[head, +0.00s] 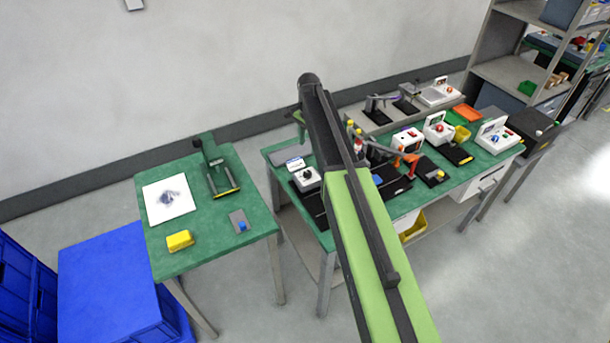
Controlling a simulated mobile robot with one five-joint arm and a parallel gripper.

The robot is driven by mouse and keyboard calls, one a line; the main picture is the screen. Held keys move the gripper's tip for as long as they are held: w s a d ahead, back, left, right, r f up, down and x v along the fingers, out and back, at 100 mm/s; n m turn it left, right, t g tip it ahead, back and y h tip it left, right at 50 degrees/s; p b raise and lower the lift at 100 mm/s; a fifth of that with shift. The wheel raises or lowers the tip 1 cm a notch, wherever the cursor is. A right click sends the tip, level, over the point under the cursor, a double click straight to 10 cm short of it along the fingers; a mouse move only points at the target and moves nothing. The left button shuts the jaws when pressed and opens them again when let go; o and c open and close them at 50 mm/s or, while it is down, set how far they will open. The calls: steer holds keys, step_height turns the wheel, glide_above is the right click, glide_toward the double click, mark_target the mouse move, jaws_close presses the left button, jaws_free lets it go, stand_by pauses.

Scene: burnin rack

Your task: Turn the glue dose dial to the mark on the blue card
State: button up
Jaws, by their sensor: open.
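A small white box with a dark round knob (307,177), which looks like the dose dial, sits at the left end of the long green bench. A small card with white and blue on it (295,163) stands just behind the box. Its mark and the knob's pointer are too small to read. My arm reaches up across the middle of the view, just right of the box. I cannot make out my gripper; the arm's end seems hidden behind its own links.
The long green bench (457,189) carries several devices, including an orange-armed one (408,158). A smaller green table (208,247) at left holds a white plate (168,200), a dark stand (217,180) and a yellow block (180,240). Blue crates (112,275) stand lower left.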

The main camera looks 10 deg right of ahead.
mark_target(308, 173)
step_height(308, 173, down, 15)
steer(key=b, duration=1.3)
steer(key=shift+r, duration=0.2)
